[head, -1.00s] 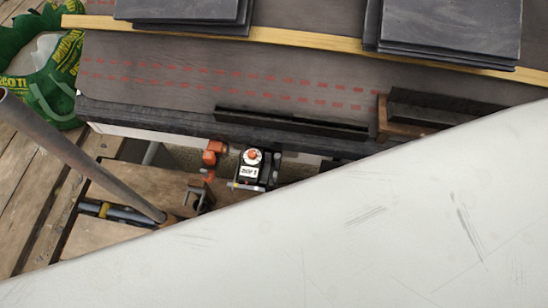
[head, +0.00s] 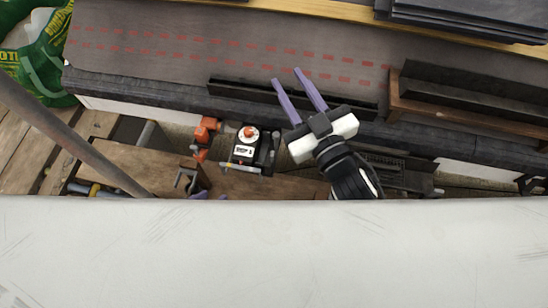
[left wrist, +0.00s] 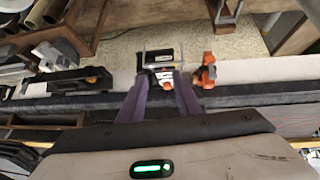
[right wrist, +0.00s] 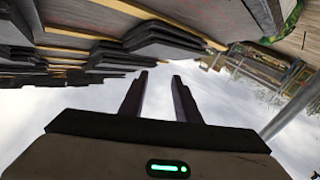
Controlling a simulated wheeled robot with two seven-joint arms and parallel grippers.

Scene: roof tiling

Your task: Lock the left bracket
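A black unit with a white labelled face and an orange knob (head: 249,133) sits at the eave; it also shows in the left wrist view (left wrist: 158,56). Left of it is an orange clamp (head: 205,130), also in the left wrist view (left wrist: 207,72). I cannot tell which part is the left bracket or whether it is locked. My right gripper (head: 286,78) is open and empty, above the eave.
Dark slate stacks (head: 470,18) lie up the roof. A dark bar (head: 240,91) lies along the eave, and a wooden holder (head: 396,105) stands right of it. A grey pole (head: 85,150) slants at the left. A pale scuffed surface hides the foreground.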

